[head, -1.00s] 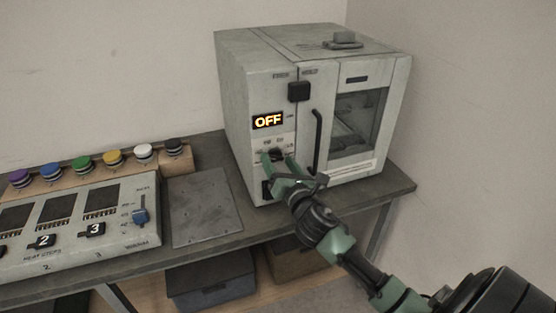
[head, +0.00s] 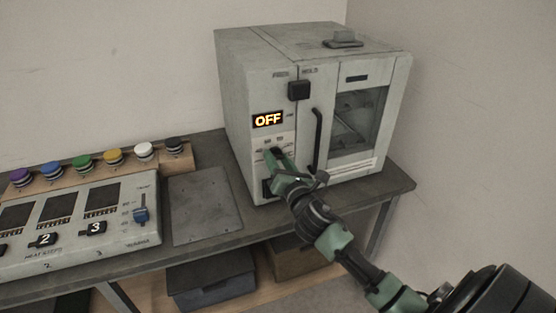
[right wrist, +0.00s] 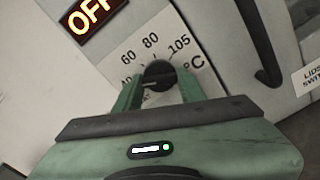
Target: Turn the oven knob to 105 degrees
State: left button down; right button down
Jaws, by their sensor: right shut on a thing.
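The oven (head: 235,90) is a pale grey box at the back of the bench, with its display (head: 268,120) reading OFF. The knob (right wrist: 159,74) is a small dark round one with a light line across it, below the display. In the right wrist view its printed scale (right wrist: 165,45) shows 60, 80 and 105, with another number partly hidden. My right gripper (right wrist: 160,88) is shut on the knob, one green finger at each side. In the head view my right gripper (head: 274,155) covers the knob. My left gripper is in neither view.
A control panel (head: 130,235) with a blue slider stands at the left. Several coloured knobs (head: 83,162) line a wooden strip behind it. A flat grey plate (head: 205,205) lies between panel and oven. The oven's dark door handle (head: 318,140) is just right of my gripper.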

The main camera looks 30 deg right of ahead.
jog(key=m, duration=0.4)
jog(key=shift+p, duration=0.35)
jog(key=m, duration=0.4)
jog(key=shift+p, duration=0.3)
jog(key=m, duration=0.4)
jog(key=shift+p, duration=0.4)
jog(key=m+p, duration=0.1)
jog(key=m, duration=0.3)
jog(key=m+p, duration=0.1)
jog(key=m, duration=0.4)
jog(key=shift+m+p, duration=0.9)
jog(key=shift+m, duration=1.6)
jog(key=c, duration=0.8)
grip_release()
jog(key=shift+c, duration=0.2)
